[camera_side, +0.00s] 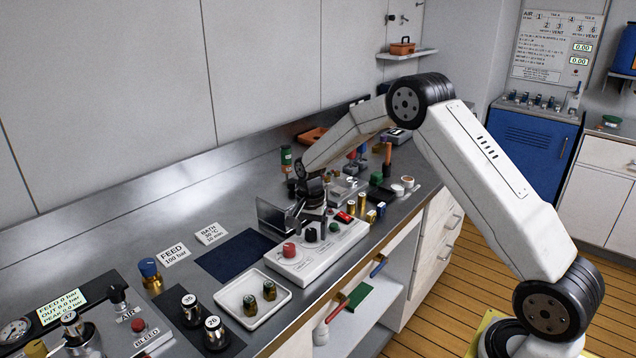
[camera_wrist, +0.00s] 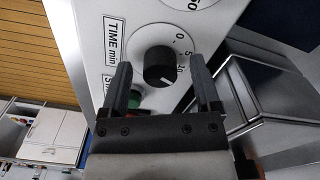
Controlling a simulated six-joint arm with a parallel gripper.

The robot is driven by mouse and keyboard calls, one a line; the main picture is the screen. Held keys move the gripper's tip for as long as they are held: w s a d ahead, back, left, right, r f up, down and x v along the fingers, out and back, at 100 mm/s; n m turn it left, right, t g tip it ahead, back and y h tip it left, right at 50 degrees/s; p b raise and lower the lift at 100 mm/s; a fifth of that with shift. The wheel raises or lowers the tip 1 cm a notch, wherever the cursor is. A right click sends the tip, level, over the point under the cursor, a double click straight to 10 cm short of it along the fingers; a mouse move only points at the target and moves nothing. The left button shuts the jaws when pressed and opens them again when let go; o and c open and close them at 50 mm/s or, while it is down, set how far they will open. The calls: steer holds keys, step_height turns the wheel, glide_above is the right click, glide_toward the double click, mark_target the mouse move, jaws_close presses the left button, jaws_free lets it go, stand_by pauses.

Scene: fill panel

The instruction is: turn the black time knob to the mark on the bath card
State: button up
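The black time knob (camera_wrist: 159,65) stands on a white panel in the wrist view, beside the "TIME min" label. Its dial shows 0, 5 and 10. A white line on the knob points to the lower right, near the 10; I cannot tell exactly where. My gripper (camera_wrist: 161,76) is open, with one finger on each side of the knob and gaps visible. In the side view my gripper (camera_side: 305,212) is over the white control box (camera_side: 327,258). The white bath card (camera_side: 211,234) lies on the bench to its left; its time line is too small to read surely.
A green button (camera_wrist: 134,99) is close to the left finger in the wrist view. A red knob (camera_side: 290,249) stands on the box. A white tray (camera_side: 246,313) with two brass fittings is in front. A dark blue mat (camera_side: 236,256) lies to the left.

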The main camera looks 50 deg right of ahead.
mark_target(311, 234)
steer(key=shift+r, duration=0.1)
steer(key=shift+r, duration=3.8)
steer(key=shift+s+a, duration=0.1)
steer(key=shift+s+a+r+n, duration=0.15)
steer(key=shift+s+a+n, duration=0.25)
steer(key=s+a+n+t, duration=0.1)
steer(key=s+a+n, duration=0.2)
steer(key=s, duration=0.4)
steer(key=s+a+n, duration=0.4)
steer(key=s+n, duration=0.1)
steer(key=s, duration=0.3)
steer(key=s+a+f+n+t, duration=0.1)
steer(key=s+a+n, duration=0.2)
steer(key=s, duration=0.4)
steer(key=shift+s+a+n+t, duration=0.2)
steer(key=shift+a+n+t, duration=0.1)
steer(key=shift+n, duration=0.6)
